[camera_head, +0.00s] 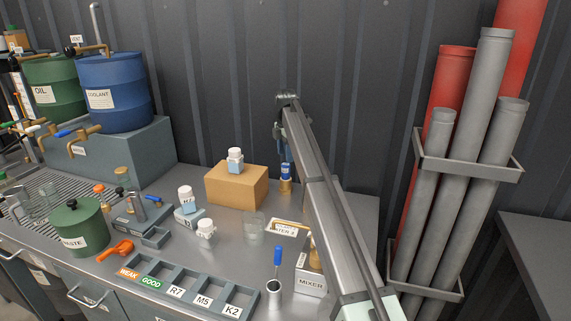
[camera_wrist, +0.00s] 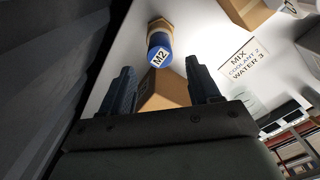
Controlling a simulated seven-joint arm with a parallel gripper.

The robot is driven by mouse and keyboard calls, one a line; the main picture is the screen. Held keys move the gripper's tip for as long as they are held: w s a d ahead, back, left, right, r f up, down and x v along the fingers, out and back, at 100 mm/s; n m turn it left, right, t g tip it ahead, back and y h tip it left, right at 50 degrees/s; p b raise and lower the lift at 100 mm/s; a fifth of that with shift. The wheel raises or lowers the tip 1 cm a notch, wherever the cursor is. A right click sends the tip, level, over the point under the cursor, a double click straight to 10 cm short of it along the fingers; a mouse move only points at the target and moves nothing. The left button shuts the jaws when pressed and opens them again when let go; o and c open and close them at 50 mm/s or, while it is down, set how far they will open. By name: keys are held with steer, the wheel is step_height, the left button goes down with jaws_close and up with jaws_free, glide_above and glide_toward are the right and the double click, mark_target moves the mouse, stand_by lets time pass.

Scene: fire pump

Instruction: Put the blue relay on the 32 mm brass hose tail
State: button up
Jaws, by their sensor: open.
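The blue relay (camera_wrist: 160,48), a blue cylinder with a white M2 label, shows in the wrist view beyond my fingertips. It appears to stand on a brass-coloured hexagonal piece (camera_wrist: 158,24), which looks like the hose tail. In the head view the relay (camera_head: 286,171) is upright on the brass piece (camera_head: 285,186), close behind my arm. Its seating cannot be seen fully. My gripper (camera_wrist: 160,70) is open and empty, with the relay apart from both fingers. In the head view the gripper is mostly hidden by my arm.
A cardboard box (camera_head: 236,187) with a white jar (camera_head: 235,155) stands left of the relay. In front are a glass beaker (camera_head: 254,228), a mix sign (camera_head: 288,228), a MIXER carton (camera_head: 311,278) and a labelled tray (camera_head: 185,285). The corrugated wall (camera_head: 220,90) is close behind.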

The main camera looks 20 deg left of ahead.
mark_target(286, 164)
steer(key=shift+r, duration=2.3)
steer(key=shift+d, duration=0.1)
